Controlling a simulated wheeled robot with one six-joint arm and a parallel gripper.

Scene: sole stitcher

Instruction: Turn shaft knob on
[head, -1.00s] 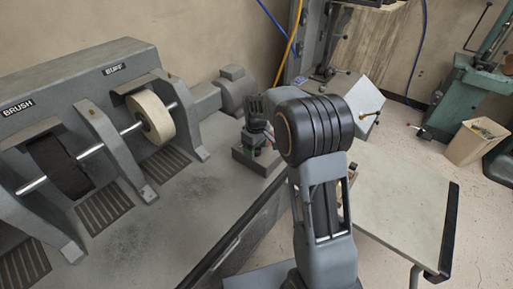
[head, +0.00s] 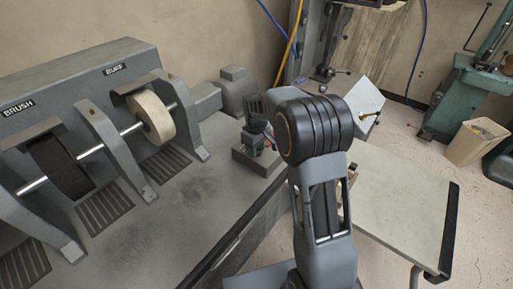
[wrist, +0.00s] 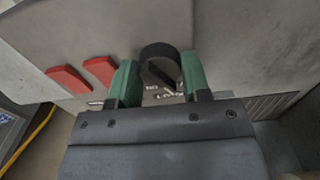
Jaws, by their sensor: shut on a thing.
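The black round shaft knob (wrist: 160,55) sits on a grey machine face in the wrist view, with a raised bar across it. Small white lettering shows by it, too small to read surely. My gripper (wrist: 159,80) is shut on the knob, one green fingertip at each side. In the head view my gripper (head: 257,126) is beside the grey control box (head: 256,162) at the bench's far end. The knob is hidden there behind my gripper and arm.
Two red levers (wrist: 84,74) lie just left of my gripper in the wrist view. A buffing wheel (head: 152,117) and a dark brush wheel (head: 58,166) stand on the machine at left. A pale table (head: 402,205) is at right.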

